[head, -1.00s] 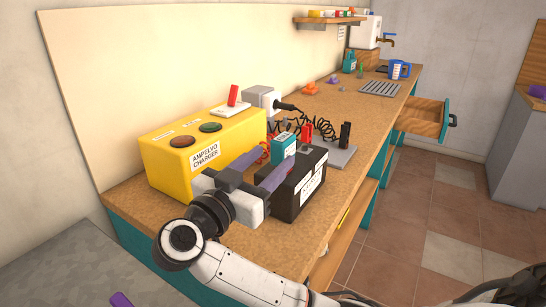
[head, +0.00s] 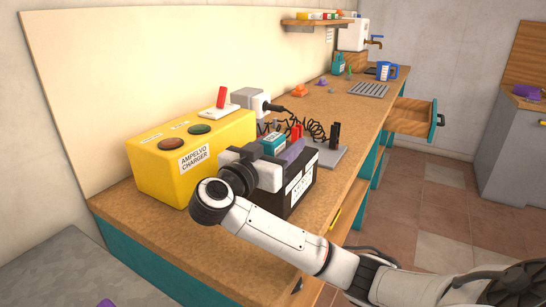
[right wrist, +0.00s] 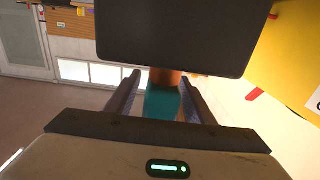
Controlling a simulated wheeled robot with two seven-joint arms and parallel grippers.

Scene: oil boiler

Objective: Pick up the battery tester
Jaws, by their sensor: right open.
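The battery tester looks to be the small teal box (head: 273,142) with a white label, by the top of the black battery (head: 300,188) on the bench. My right gripper (head: 285,148) is open, just above the battery and close to the teal box. One purple finger shows in the head view; the other is hidden. In the right wrist view a teal surface (right wrist: 161,104) lies between the two spread fingers (right wrist: 160,78); contact cannot be told. Of my left gripper only a purple tip (head: 105,303) shows at the bottom edge.
The yellow charger (head: 160,168) stands close left of my right gripper. Behind are red and black clamps (head: 335,135) with coiled cable, and a grey plate (head: 330,157). The bench front edge and an open drawer (head: 412,118) are at right.

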